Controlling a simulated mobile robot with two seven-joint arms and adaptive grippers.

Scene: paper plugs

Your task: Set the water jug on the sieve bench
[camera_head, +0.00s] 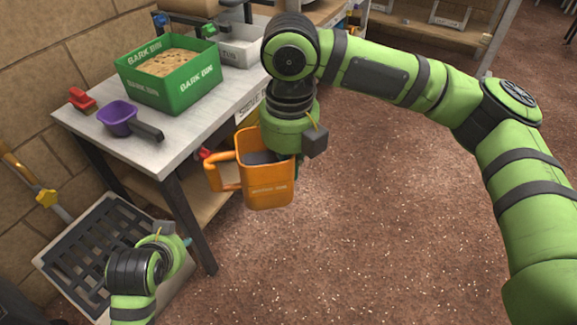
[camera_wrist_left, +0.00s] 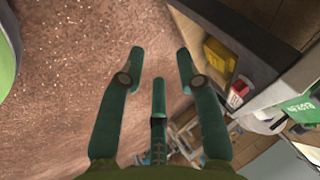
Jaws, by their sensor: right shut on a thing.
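The orange jug (camera_head: 268,188), open at the top with a loop handle on its left, is in the middle of the head view, held upright above the floor. My right gripper (camera_head: 288,150) is shut on its right upper side; its fingertips are mostly hidden. A grey-topped bench (camera_head: 190,150) with dark legs stands to the left, and the jug is beside its near right edge, apart from its top. My left gripper (camera_head: 172,242) is low at the left, above a black grid; in the left wrist view its fingers (camera_wrist_left: 160,58) are spread and empty.
On the bench stand a green bark bin (camera_head: 185,92), a purple scoop (camera_head: 118,118), a red brush-like thing (camera_head: 82,100) and a grey tub (camera_head: 240,52). The black grid (camera_head: 95,250) lies in a pale tray below. The bench's front part is bare.

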